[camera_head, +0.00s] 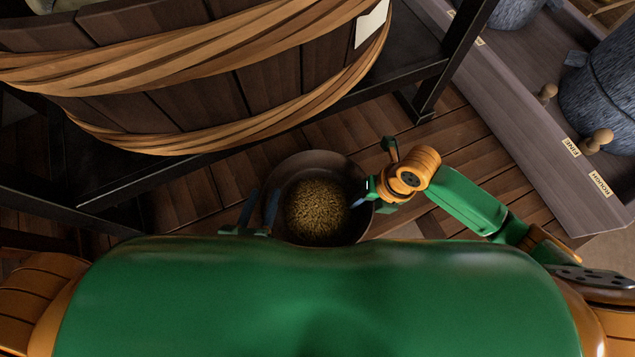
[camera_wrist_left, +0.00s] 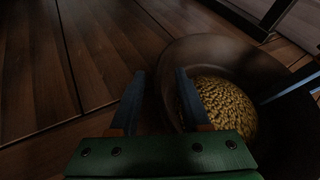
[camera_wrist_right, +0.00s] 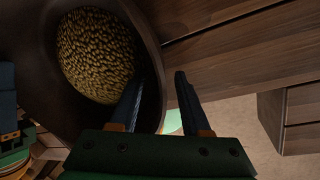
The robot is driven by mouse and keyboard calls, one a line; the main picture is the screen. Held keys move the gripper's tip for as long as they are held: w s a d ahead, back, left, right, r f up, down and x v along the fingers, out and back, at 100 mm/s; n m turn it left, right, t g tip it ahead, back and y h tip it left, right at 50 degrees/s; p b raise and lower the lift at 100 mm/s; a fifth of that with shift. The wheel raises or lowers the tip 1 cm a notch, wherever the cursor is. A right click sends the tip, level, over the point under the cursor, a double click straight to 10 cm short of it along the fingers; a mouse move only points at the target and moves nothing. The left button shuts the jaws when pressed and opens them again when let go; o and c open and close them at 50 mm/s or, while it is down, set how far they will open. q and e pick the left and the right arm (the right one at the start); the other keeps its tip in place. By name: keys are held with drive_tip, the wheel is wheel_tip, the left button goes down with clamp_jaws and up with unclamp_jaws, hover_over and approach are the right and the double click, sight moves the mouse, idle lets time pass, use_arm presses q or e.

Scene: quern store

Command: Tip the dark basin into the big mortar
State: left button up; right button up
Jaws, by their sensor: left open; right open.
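The dark basin (camera_head: 310,165) is round and holds yellow-brown grain (camera_head: 317,210); it sits low, just in front of my body. My left gripper (camera_head: 258,206) is open at the basin's left rim. In the left wrist view its fingers (camera_wrist_left: 160,90) straddle the wall of the basin (camera_wrist_left: 215,48), one inside and one outside. My right gripper (camera_head: 366,192) is open at the right rim. In the right wrist view its fingers (camera_wrist_right: 155,90) also stand either side of the wall of the basin (camera_wrist_right: 30,70). I cannot tell for certain which vessel is the big mortar.
A large staved wooden tub (camera_head: 200,100) with rope-like hoops stands on a black frame (camera_head: 420,85) just behind the basin. At the right, a grey-brown bench (camera_head: 530,110) carries stone vessels (camera_head: 605,90), wooden knobs and labels reading FINE and ROUGH. Plank surface (camera_head: 470,150) shows between.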

use_arm(q)
drive_tip(key=shift+w+f, duration=0.2)
drive_tip(key=shift+w, duration=0.25)
use_arm(e)
drive_tip(key=shift+a+f, duration=0.1)
drive_tip(key=shift+f, duration=0.4)
use_arm(q)
clamp_jaws()
use_arm(e)
clamp_jaws()
use_arm(q)
drive_tip(key=shift+r, duration=0.1)
idle(0.3)
